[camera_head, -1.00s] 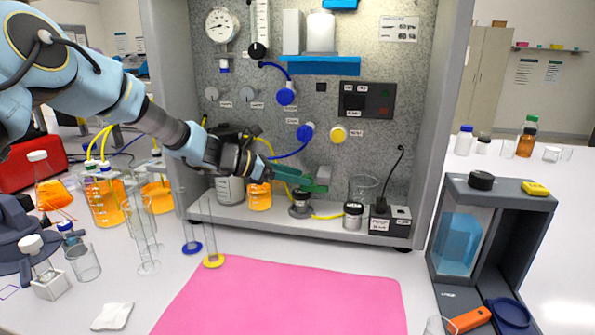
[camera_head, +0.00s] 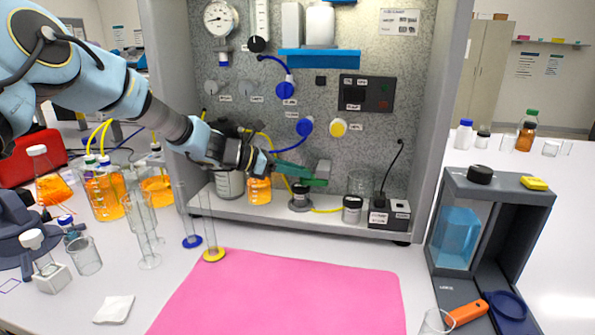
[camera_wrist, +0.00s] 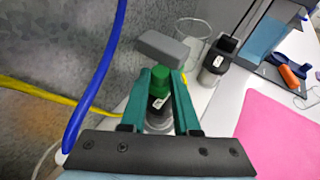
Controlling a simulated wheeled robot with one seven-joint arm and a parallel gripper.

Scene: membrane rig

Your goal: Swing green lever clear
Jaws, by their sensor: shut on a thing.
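The green lever (camera_head: 313,182) sits on top of a small metal fitting (camera_head: 301,196) on the rig's shelf. In the wrist view its green part (camera_wrist: 160,80) lies between my fingertips, with a grey block (camera_wrist: 163,47) just beyond it. That block also shows in the head view (camera_head: 323,168). My gripper (camera_head: 298,175) has long green fingers and comes in from the left. In the wrist view my gripper (camera_wrist: 160,76) is shut on the lever, one finger on each side. The exact contact is hard to see in the head view.
A glass beaker (camera_head: 362,184), a dark-lidded jar (camera_head: 352,209) and a black-and-grey box (camera_head: 390,213) stand to the right on the shelf. An orange-filled bottle (camera_head: 259,190) stands left. Blue tubing (camera_wrist: 92,85) and yellow tubing (camera_wrist: 40,92) run close by. The pink mat (camera_head: 285,295) is clear.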

